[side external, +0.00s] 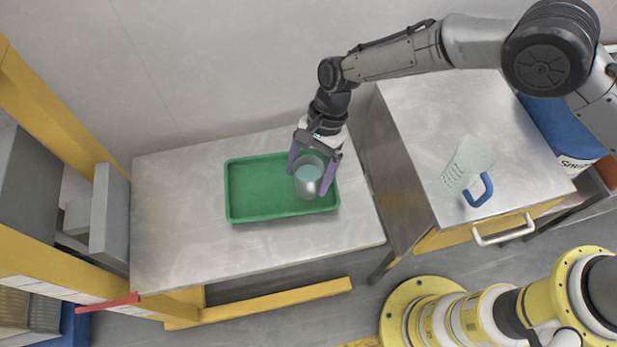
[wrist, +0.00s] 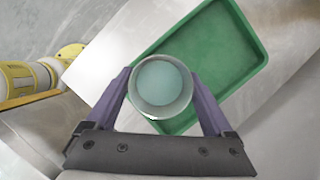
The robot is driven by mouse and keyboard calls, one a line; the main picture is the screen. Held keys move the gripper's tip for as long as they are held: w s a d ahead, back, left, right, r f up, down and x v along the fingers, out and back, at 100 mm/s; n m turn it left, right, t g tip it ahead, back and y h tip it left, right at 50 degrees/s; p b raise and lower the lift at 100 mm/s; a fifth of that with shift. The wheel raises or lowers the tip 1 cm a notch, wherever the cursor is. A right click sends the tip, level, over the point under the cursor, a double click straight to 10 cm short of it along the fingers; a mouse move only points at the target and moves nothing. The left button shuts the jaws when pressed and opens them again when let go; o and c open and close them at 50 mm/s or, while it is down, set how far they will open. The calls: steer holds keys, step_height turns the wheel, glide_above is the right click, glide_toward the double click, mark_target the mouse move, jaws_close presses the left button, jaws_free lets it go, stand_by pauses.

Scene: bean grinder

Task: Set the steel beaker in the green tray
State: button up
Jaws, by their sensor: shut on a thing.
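The steel beaker (side external: 308,178) is a grey metal cup with a pale teal inside. My gripper (side external: 315,170) is shut on it, one purple finger on each side, and the beaker looks upright. In the side view it appears over the right end of the green tray (side external: 250,205). I cannot tell whether its base touches the tray floor. In the wrist view the beaker (wrist: 160,85) sits between the fingers of the gripper (wrist: 162,90), overlapping the edge of the green tray (wrist: 225,45). The rest of the tray is empty.
The tray lies on a metal table (side external: 180,220) with bare room around it. To the right, a higher metal cabinet (side external: 410,110) bears a clear measuring jug with a blue handle (side external: 480,190). A yellow frame (side external: 60,110) stands at the left.

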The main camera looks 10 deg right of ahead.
mark_target(308, 180)
steer(key=shift+f, duration=1.5)
steer(key=shift+f, duration=0.2)
steer(key=o, duration=1.5)
steer(key=v, duration=1.2)
steer(key=shift+r, duration=0.2)
